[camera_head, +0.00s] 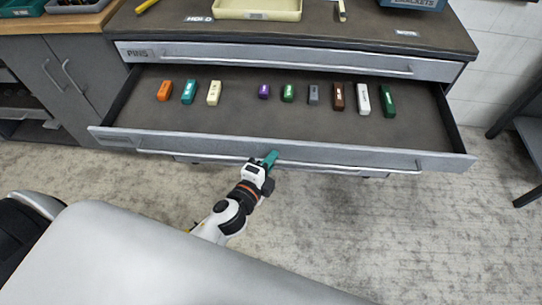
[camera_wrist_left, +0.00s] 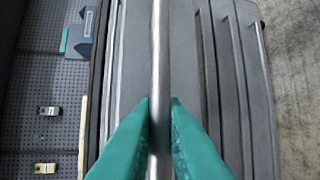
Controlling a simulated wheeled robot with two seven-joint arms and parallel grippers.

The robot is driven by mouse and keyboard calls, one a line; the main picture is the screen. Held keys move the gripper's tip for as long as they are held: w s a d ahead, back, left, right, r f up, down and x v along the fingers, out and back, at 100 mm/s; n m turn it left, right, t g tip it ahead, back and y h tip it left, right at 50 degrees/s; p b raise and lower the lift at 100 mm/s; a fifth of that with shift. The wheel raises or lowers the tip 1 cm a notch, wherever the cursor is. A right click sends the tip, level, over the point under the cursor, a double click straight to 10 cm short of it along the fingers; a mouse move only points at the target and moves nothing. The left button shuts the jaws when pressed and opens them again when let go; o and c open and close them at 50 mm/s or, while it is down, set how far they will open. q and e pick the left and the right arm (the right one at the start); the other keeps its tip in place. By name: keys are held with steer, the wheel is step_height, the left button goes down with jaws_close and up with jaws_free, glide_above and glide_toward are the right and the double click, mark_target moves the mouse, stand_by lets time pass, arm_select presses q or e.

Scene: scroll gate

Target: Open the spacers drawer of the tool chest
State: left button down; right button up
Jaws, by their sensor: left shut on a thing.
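The tool chest has a wide drawer (camera_head: 300,152) pulled well out, its inside in view; its small label at the left of the front is too small to read. A closed drawer labelled PINS (camera_head: 290,58) sits above it. My left gripper (camera_head: 270,159) is at the middle of the open drawer's front. In the left wrist view its teal fingers (camera_wrist_left: 160,110) are shut around a long metal handle bar (camera_wrist_left: 160,50). Which drawer this bar belongs to is partly hidden in the head view. My right gripper is not in view.
Several small coloured blocks, such as an orange one (camera_head: 164,90) and a white one (camera_head: 363,98), stand in the open drawer. A cream tray (camera_head: 258,15) and a blue bin (camera_head: 412,4) are on the chest top. A dark stand (camera_head: 530,130) is at the right. Floor in front is clear.

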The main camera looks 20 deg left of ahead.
arm_select(q)
steer(key=shift+f, duration=0.15)
steer(key=c, duration=1.5)
jaws_free()
steer(key=b+v, duration=0.1)
steer(key=v, duration=0.6)
steer(key=shift+s, duration=0.3)
